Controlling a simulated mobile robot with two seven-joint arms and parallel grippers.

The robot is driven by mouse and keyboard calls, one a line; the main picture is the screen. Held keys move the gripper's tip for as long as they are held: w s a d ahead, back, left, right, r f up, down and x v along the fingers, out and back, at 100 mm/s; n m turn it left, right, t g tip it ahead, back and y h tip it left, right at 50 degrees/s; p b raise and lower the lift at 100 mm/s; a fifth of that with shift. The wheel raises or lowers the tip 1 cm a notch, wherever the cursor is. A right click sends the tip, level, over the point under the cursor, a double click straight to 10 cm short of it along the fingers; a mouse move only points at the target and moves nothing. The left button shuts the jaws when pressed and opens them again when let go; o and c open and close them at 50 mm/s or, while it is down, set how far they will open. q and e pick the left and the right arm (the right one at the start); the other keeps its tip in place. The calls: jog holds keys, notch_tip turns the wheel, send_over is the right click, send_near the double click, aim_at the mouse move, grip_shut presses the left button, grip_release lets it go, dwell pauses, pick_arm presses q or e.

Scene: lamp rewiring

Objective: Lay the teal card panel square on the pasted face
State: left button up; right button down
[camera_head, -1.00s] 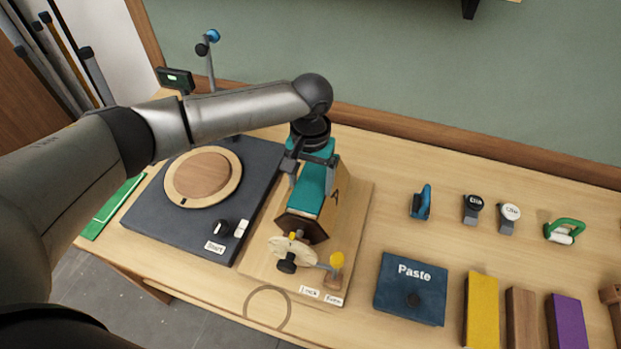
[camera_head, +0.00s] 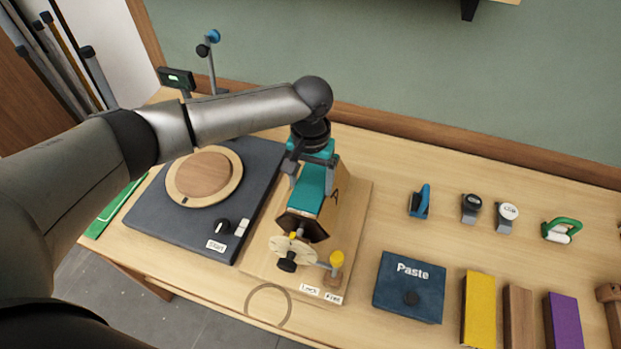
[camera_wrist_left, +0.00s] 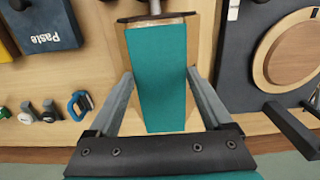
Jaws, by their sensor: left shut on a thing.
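The teal card panel (camera_head: 310,196) lies along the upper face of the wooden, several-sided body (camera_head: 330,208) marked A. My left gripper (camera_head: 313,180) reaches down over it from behind, shut on the panel with one finger at each long side. In the left wrist view the panel (camera_wrist_left: 159,80) runs lengthwise between the fingers, looking nearly straight along the face. A strip of bare wood shows beyond its far end. The paste beneath is hidden. Whether the panel fully touches the face cannot be told. My right gripper is not in view.
The body sits on a wooden base (camera_head: 354,230) with an indexing disc (camera_head: 294,252) and a yellow-topped lever (camera_head: 337,260) in front. A dark turntable unit (camera_head: 160,222) stands left. A Paste box (camera_head: 409,287), a yellow block (camera_head: 479,310) and small hand tools stand right.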

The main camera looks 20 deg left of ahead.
pick_arm(q)
jog(key=shift+f, duration=0.35)
dwell(0.4)
jog(key=o, duration=1.1)
jog(key=shift+r+p, duration=1.5)
jog(key=shift+p, duration=0.05)
jog(key=shift+r, duration=2.55)
